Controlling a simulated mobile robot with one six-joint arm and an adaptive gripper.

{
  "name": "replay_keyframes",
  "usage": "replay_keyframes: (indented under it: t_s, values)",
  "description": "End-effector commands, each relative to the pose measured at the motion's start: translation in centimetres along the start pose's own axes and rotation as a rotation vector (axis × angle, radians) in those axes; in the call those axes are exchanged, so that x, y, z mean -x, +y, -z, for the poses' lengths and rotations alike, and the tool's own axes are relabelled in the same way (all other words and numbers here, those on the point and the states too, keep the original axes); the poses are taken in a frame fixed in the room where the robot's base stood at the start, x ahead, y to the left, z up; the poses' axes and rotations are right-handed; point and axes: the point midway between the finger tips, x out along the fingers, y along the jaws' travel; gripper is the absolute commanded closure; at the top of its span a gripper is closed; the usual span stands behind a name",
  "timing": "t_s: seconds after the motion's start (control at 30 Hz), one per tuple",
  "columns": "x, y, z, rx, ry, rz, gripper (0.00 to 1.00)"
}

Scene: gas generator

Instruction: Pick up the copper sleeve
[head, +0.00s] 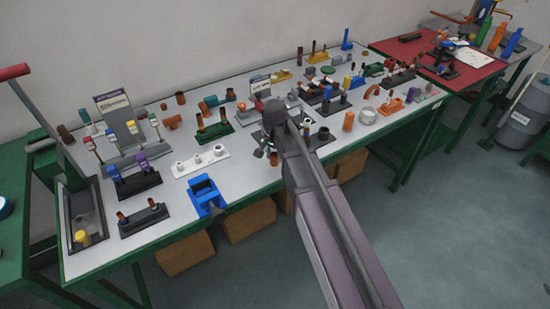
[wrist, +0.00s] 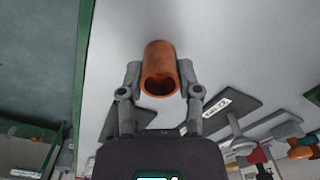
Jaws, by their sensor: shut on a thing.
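The copper sleeve (wrist: 159,60) is a short, hollow, copper-brown tube in the wrist view, with its open end facing the camera. My gripper (wrist: 160,79) is shut on it, one finger against each side. In the head view my gripper (head: 268,148) is over the front part of the workbench, largely hidden by my own arm. A small copper-brown piece (head: 273,159) shows just under it and seems to be the same sleeve. I cannot tell from these views whether the sleeve touches the bench top.
The grey workbench (head: 240,172) is crowded with small parts. A white holder (head: 201,163) and a blue fixture (head: 206,195) stand left of my gripper. A green holder (head: 215,132) stands behind them.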

Motion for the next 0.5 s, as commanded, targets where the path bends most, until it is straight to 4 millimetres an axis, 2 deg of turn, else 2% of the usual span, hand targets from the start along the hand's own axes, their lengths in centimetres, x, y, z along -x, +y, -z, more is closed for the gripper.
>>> replay_keyframes:
  t_s: [0.27,0.5]
  values:
    - [0.5,0.0,0.0,0.000,0.000,0.000,0.90]
    - [1.9,0.0,0.0,0.000,0.000,0.000,0.90]
